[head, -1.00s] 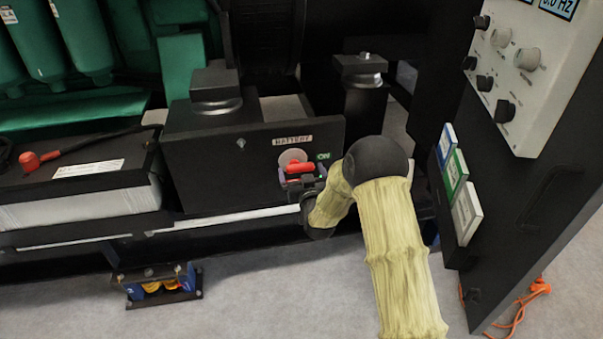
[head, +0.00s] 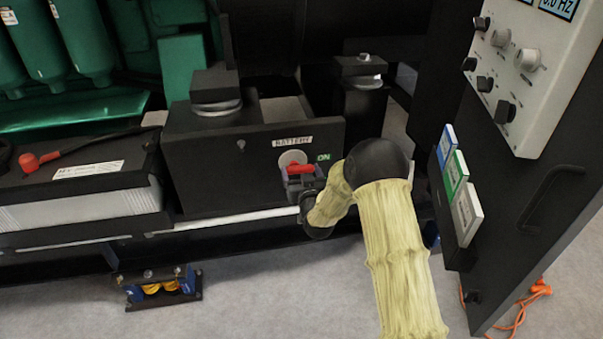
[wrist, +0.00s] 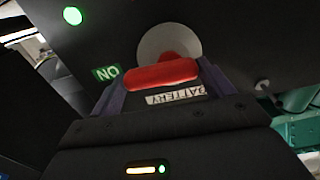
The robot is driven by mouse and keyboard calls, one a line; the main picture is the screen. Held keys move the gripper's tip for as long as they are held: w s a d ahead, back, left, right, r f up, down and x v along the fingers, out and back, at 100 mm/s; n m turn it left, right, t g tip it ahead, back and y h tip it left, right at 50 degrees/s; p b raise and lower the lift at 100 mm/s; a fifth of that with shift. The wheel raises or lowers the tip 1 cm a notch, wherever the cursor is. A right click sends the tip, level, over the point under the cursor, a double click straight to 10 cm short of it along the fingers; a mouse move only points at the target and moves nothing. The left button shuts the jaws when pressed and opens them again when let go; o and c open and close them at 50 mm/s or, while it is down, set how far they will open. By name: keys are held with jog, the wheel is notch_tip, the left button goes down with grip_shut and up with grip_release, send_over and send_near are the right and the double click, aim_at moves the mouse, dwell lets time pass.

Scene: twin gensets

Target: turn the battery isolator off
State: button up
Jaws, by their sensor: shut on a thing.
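The battery isolator has a red handle (head: 301,168) on a pale round disc (head: 291,157), set in a dark panel under a BATTERY label (head: 292,141). A green ON label (head: 323,157) is to its right. In the wrist view, the red handle (wrist: 162,74) lies almost level, slightly tilted, across the disc (wrist: 168,43); the labels appear upside down. My gripper (wrist: 163,85) is shut on the handle, with one finger at each end. In the head view my gripper (head: 301,178) is at the handle, partly hidden by my wrist.
A large battery (head: 80,185) with a red-capped cable is at the left. An open cabinet door (head: 520,190) with knobs and colored cards stands close to my arm's right. A small bracketed unit (head: 157,287) sits on the floor below. The floor in front is mostly clear.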

jog(key=shift+s+a+f+m+b, duration=0.25)
jog(key=shift+m+b, duration=0.35)
jog(key=shift+m, duration=2.35)
jog(key=shift+w+a+f+m+b, duration=0.1)
jog(key=shift+f+m+b, duration=0.4)
jog(key=shift+m, duration=2.4)
jog(key=shift+s+a+f+m+b, duration=0.15)
jog(key=shift+m+b, duration=0.6)
jog(key=shift+m, duration=2.2)
jog(key=shift+w, duration=0.1)
jog(key=o, duration=0.9)
jog(key=shift+o, duration=0.2)
jog(key=shift+r, duration=0.1)
